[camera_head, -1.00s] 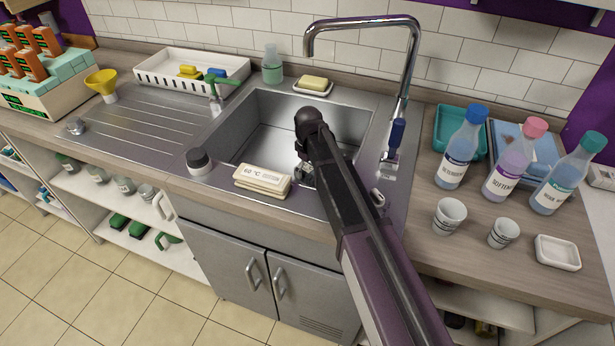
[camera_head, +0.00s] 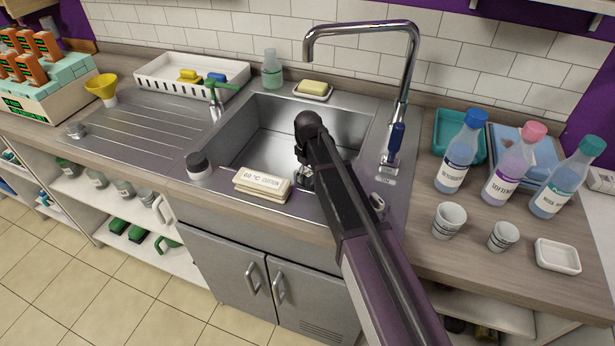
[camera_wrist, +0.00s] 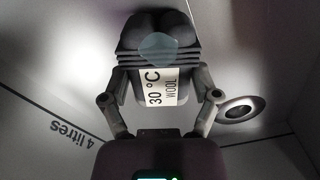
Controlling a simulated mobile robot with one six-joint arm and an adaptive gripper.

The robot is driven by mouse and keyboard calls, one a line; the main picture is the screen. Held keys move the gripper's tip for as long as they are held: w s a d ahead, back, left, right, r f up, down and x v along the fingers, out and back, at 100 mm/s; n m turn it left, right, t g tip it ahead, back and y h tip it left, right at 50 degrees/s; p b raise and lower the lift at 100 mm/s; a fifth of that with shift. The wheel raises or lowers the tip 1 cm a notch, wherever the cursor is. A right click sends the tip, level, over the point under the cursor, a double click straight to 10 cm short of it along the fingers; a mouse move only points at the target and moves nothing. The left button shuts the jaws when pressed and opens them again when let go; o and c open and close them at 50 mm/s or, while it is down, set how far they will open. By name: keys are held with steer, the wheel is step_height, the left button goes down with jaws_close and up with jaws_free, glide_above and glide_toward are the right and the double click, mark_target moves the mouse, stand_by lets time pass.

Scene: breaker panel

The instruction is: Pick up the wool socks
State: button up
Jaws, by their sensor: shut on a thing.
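The wool socks (camera_wrist: 135,80) are a dark grey bundle with ribbed bands and a white label reading "30 °C WOOL" in the wrist view. My gripper (camera_wrist: 158,88) is shut on them, one finger at each side. In the head view my gripper (camera_head: 304,178) is down at the sink (camera_head: 262,130), near the basin's front right. The socks are hidden there behind my arm. The wrist view shows the basin's pale grey walls, a "4 litres" mark and the round drain (camera_wrist: 238,109). I cannot tell whether the socks touch the basin floor.
A cream folded cloth labelled "60 °C COTTON" (camera_head: 262,185) lies on the sink's front edge. The tap (camera_head: 400,75) arches over the basin at the back right. Several bottles (camera_head: 463,150) and cups (camera_head: 448,219) stand on the right counter. The ribbed drainboard (camera_head: 140,130) is mostly clear.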

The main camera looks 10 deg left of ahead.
mark_target(307, 173)
steer(key=shift+r, duration=0.15)
step_height(307, 173, up, 10)
steer(key=p, duration=1)
steer(key=shift+a, duration=0.1)
stand_by(0.6)
steer(key=s+a+r+n+p, duration=0.2)
steer(key=s+a+r+p, duration=0.3)
steer(key=a+r+p, duration=0.2)
steer(key=s+a+r+n+p, duration=0.3)
steer(key=s+a+r+p, duration=0.2)
steer(key=a+r+p, duration=0.3)
steer(key=shift+s+a+r+p, duration=0.2)
steer(key=shift+a+r+p, duration=0.1)
steer(key=shift+a+p, duration=0.15)
steer(key=shift+s, duration=0.1)
